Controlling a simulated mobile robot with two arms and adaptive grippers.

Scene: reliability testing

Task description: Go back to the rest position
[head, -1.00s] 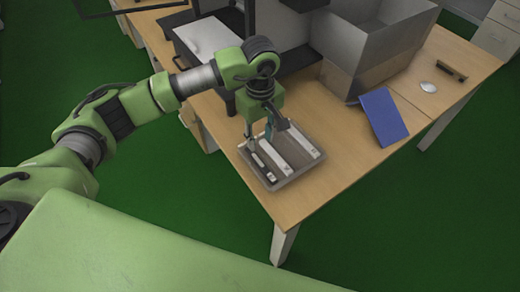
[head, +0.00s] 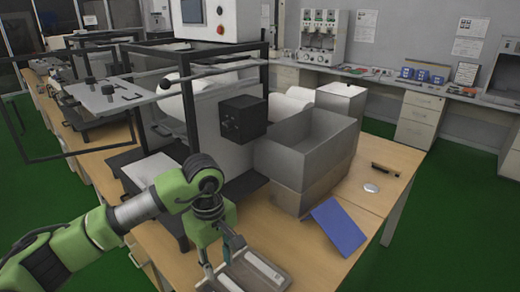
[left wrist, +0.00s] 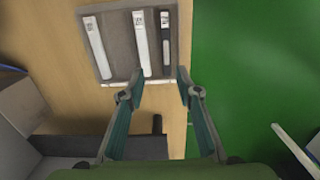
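My left gripper (head: 218,264) reaches in from the left in the head view, over the front part of the wooden table. In the left wrist view its two fingers (left wrist: 157,88) are spread apart with nothing between them. A grey tray (left wrist: 122,50) lies just beyond the fingertips there, holding two white strips (left wrist: 95,45) and a darker strip (left wrist: 165,40). The tray also shows at the bottom of the head view (head: 250,276), cut off by the picture edge. My right gripper is not in view.
A large grey open box (head: 290,160) stands on the table (head: 385,195), with a blue panel (head: 338,226) in front of it. A black frame (head: 190,120) with equipment rises behind my left arm. Green floor (head: 440,235) is open to the right.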

